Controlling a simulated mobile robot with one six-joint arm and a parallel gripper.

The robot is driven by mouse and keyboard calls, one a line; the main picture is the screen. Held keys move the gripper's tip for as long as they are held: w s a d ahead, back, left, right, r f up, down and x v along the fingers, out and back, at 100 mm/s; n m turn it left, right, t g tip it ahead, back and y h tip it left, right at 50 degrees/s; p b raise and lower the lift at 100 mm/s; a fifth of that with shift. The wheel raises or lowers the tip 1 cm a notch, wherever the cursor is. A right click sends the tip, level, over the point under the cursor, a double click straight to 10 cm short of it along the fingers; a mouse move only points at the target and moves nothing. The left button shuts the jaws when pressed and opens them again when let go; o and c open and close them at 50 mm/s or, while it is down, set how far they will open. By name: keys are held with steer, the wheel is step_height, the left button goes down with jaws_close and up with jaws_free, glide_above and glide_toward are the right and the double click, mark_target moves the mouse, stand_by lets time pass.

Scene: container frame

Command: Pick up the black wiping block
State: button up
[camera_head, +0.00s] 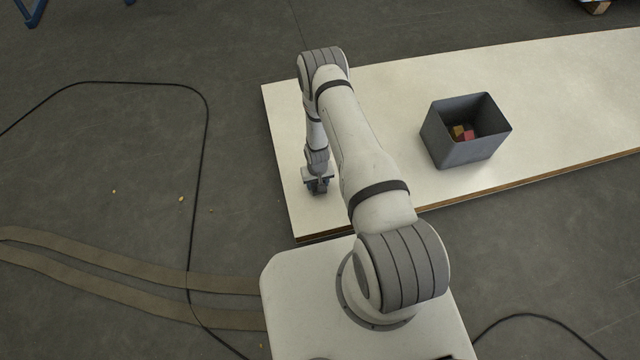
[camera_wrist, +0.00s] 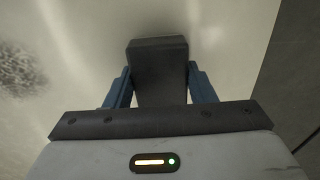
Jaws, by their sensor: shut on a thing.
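The black wiping block (camera_wrist: 159,72) sits between the two blue fingers of my gripper (camera_wrist: 160,88) in the wrist view. The fingers are shut on its two sides. In the head view my gripper (camera_head: 319,190) points down over the left part of the pale tabletop (camera_head: 285,150), near its front edge. The block is hard to make out there, dark and small under the gripper. I cannot tell whether it touches the tabletop.
A grey open bin (camera_head: 462,152) with a few small coloured blocks (camera_head: 463,133) inside stands on the tabletop to the right. A dark speckled patch (camera_wrist: 18,72) lies on the surface at left in the wrist view. The tabletop's right part is clear.

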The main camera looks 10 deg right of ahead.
step_height(320, 180, up, 10)
steer(key=p, duration=0.3)
